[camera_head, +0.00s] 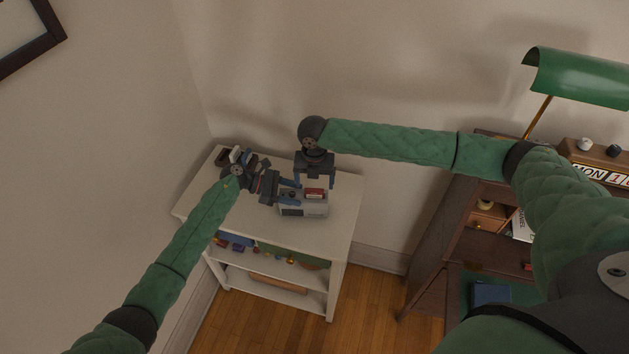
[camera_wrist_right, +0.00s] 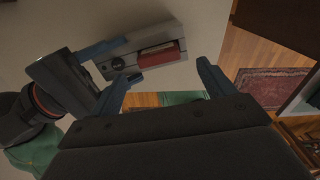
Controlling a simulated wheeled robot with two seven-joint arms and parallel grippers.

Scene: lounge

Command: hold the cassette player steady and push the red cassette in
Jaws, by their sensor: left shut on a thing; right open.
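The grey cassette player (camera_head: 302,209) stands on top of the white shelf unit. The red cassette (camera_head: 315,194) shows in its top side, partly in a slot. The right wrist view also shows the player (camera_wrist_right: 112,66) and the cassette (camera_wrist_right: 162,57). My left gripper (camera_head: 290,190) comes from the left and is shut on the player's left end, with its blue fingers in the right wrist view (camera_wrist_right: 118,62). My right gripper (camera_head: 314,184) is above the player, open and empty, its fingers on either side of the cassette. I cannot tell whether the fingertips touch anything.
The white shelf unit (camera_head: 342,205) has toys on its lower shelves. Several small dark items (camera_head: 238,158) lie at its back left, near my left wrist. A wooden desk with a green lamp (camera_head: 580,78) stands to the right. The shelf top right of the player is clear.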

